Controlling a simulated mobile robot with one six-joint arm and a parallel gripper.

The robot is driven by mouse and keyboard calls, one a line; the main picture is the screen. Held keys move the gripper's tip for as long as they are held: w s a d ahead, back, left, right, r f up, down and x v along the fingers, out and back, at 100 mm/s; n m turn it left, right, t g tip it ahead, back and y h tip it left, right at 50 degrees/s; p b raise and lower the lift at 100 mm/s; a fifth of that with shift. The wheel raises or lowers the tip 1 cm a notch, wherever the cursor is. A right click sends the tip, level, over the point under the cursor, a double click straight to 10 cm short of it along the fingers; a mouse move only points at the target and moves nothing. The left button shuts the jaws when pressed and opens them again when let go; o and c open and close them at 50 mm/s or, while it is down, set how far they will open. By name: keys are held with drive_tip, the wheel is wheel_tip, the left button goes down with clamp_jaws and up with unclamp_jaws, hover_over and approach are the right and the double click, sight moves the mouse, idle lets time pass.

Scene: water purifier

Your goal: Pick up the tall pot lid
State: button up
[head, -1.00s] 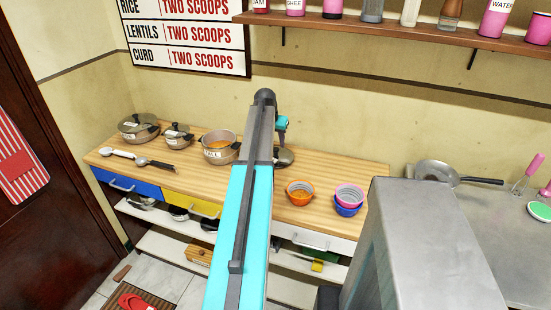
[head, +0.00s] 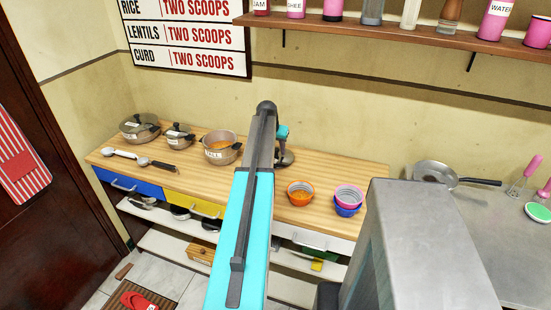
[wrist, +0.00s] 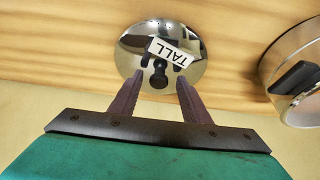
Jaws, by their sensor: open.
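The tall pot lid (wrist: 193,47) is a round, shiny metal lid with a white "TALL" label and a dark knob (wrist: 159,80). It lies on the wooden counter, and in the head view the lid (head: 287,158) shows partly behind my arm. My gripper (wrist: 159,75) is open over the lid. Its two fingertips appear on either side of the knob in the wrist view, with nothing gripped. I cannot tell whether they touch it. The open tall pot (head: 217,156), with orange contents, stands left of my arm; its side also shows in the wrist view (wrist: 276,62).
Two lidded pots (head: 139,128) (head: 179,137) and ladles (head: 140,159) are at the counter's left. An orange bowl (head: 300,194) and stacked pink and blue bowls (head: 348,199) are on the right. The wall is close behind the counter (head: 340,172).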

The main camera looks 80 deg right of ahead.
idle(0.3)
clamp_jaws()
drive_tip(key=shift+r, duration=0.1)
wheel_tip(320, 180, up, 10)
drive_tip(key=b, duration=0.2)
idle(0.7)
idle(0.5)
